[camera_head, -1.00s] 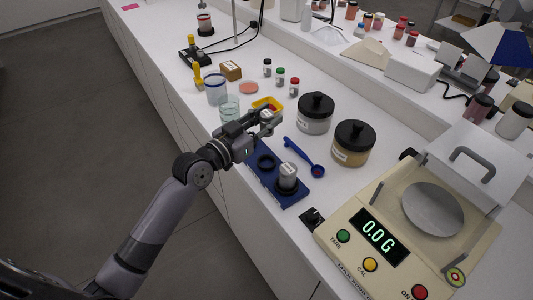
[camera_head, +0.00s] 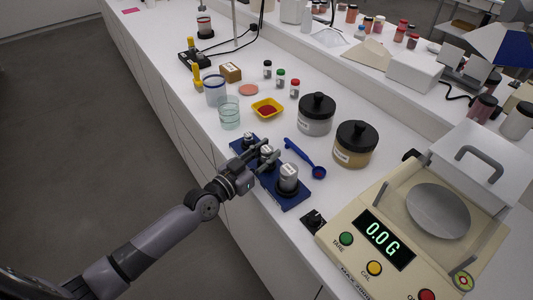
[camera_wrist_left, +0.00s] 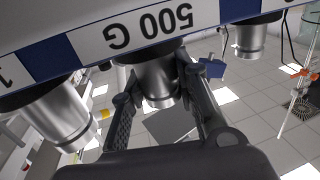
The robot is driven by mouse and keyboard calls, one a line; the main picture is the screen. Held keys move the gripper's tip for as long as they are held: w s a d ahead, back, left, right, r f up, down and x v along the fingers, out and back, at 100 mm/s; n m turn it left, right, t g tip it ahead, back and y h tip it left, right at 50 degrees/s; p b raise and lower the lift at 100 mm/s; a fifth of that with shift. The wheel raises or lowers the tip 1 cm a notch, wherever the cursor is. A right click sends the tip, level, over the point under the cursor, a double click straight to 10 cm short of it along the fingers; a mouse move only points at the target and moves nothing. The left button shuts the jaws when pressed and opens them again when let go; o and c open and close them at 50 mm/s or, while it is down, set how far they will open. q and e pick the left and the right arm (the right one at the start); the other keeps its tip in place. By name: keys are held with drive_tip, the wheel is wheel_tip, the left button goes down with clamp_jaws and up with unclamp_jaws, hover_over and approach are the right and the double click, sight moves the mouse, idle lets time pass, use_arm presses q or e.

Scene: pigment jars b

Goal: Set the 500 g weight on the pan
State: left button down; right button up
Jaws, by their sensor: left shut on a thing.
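The 500 g weight (camera_wrist_left: 155,82) is a silver cylinder between my left gripper's fingers in the left wrist view. My left gripper (camera_head: 267,160) is shut on it at the middle place of the blue weight block (camera_head: 290,203). A white "500 G" label (camera_wrist_left: 140,28) on the block's front lines up with it in the wrist view. I cannot tell whether the weight rests fully in its place. A larger weight (camera_head: 288,178) and a smaller one (camera_head: 248,137) stand on either side. The scale's round pan (camera_head: 438,211) is bare, and its display (camera_head: 385,239) reads 0.0 G.
A blue scoop (camera_head: 304,158) lies behind the block, with two black-lidded jars (camera_head: 315,121) (camera_head: 353,150) beyond. A small black knob box (camera_head: 313,219) stands between block and scale. A yellow tray (camera_head: 279,113) and glass (camera_head: 229,119) stand to the left.

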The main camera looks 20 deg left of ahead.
use_arm(q)
drive_tip(key=shift+r, duration=0.15)
drive_tip(key=c, duration=1.2)
unclamp_jaws()
drive_tip(key=shift+f, duration=0.3)
drive_tip(key=shift+c, duration=0.2)
drive_tip(key=b+v, duration=0.3)
drive_tip(key=v, duration=1.4)
drive_tip(key=shift+s+d+r+b, duration=0.15)
drive_tip(key=shift+s+r+b, duration=0.05)
drive_tip(key=shift+s+b, duration=0.2)
